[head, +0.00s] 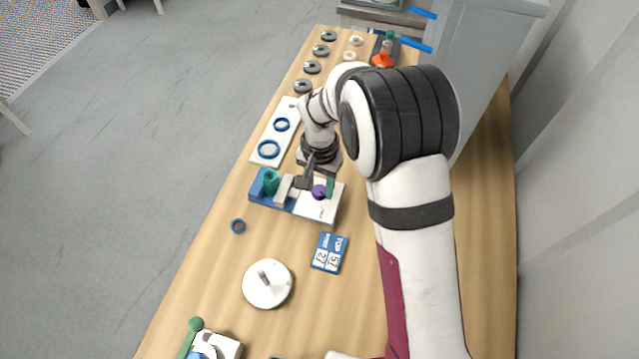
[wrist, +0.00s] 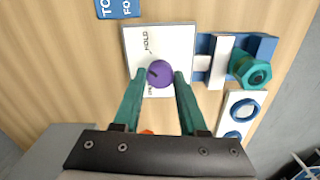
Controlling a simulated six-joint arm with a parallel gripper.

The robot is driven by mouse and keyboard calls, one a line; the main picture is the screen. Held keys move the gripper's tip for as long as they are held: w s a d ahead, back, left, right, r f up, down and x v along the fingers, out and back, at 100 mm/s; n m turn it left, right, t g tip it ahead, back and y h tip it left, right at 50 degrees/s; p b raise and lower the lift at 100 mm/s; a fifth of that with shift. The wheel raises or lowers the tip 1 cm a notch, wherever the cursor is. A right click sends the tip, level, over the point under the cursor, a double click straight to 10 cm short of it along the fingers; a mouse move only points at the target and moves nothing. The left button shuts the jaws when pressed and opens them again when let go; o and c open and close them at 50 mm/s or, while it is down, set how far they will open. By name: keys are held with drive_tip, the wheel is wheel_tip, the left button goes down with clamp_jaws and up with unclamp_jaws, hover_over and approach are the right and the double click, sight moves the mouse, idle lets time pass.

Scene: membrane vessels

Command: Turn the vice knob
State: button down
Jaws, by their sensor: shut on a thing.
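The purple vice knob (wrist: 159,74) sits on a white plate (wrist: 177,40) marked "HOLD" on one side, with a second label partly hidden. My gripper (wrist: 160,78) has its two green fingers on either side of the knob and is shut on it. In the head view the purple knob (head: 319,192) shows below my gripper (head: 321,184), partly covered by it. Beside the plate is the blue vice (wrist: 266,46) with a white-grey jaw (wrist: 221,62) and a teal hex-headed part (wrist: 250,70); the vice also shows in the head view (head: 258,188).
A white board with blue rings (head: 284,108) lies beyond the vice. Several grey rings line the far table edge. A grey cabinet (head: 490,60) stands at right.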

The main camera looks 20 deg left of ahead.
sight(320, 189)
drive_tip(key=shift+m, duration=1.8)
drive_tip(key=shift+c, duration=2.2)
unclamp_jaws()
wheel_tip(320, 189, up, 16)
